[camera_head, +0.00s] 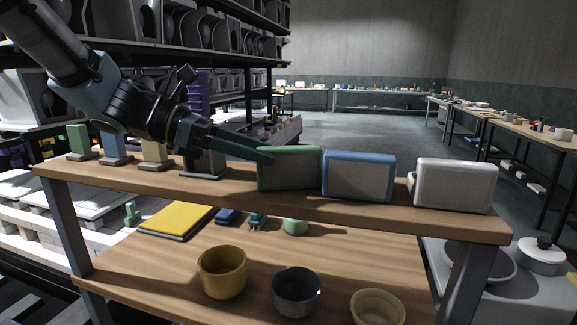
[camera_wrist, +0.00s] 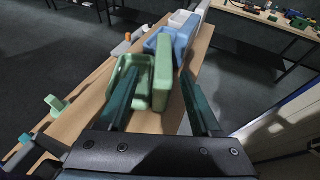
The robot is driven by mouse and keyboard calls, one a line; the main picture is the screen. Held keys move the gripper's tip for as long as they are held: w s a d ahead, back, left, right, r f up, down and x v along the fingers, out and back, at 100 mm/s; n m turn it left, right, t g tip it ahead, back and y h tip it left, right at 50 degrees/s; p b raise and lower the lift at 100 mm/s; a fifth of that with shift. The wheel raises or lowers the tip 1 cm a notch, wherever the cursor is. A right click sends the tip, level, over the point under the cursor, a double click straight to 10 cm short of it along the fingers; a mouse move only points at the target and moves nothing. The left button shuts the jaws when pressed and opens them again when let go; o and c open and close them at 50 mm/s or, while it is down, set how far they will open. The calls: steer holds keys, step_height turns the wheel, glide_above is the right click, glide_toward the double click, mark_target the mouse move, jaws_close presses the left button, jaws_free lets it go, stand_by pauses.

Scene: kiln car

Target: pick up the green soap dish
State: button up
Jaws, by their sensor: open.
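The green soap dish (camera_head: 290,169) stands on the upper wooden shelf, left of a similar blue one. In the wrist view a hollow green tray part (camera_wrist: 140,91) shows beside the thick upright green slab (camera_wrist: 163,85). My gripper (camera_head: 269,154) is open at the dish's upper left end. In the wrist view its fingers (camera_wrist: 161,75) lie on either side of the slab, the left one over the tray part. I cannot tell whether they touch it.
The blue dish (camera_head: 358,177) and the white dish (camera_head: 455,186) stand to the right on the upper shelf (camera_head: 240,192). Several blocks on bases, one green (camera_head: 78,139), stand to the left. Yellow (camera_head: 222,272), dark and cream pots sit on the lower board.

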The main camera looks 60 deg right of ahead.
mark_target(321, 167)
steer(key=x, duration=0.1)
steer(key=p+x, duration=0.1)
steer(key=x, duration=0.1)
steer(key=p+x, duration=0.1)
steer(key=shift+s+d+r, duration=0.1)
steer(key=shift+s+r, duration=0.15)
steer(key=shift+s, duration=0.35)
steer(key=shift+s+d+f, duration=0.25)
steer(key=shift+d, duration=0.05)
jaws_close()
stand_by(0.7)
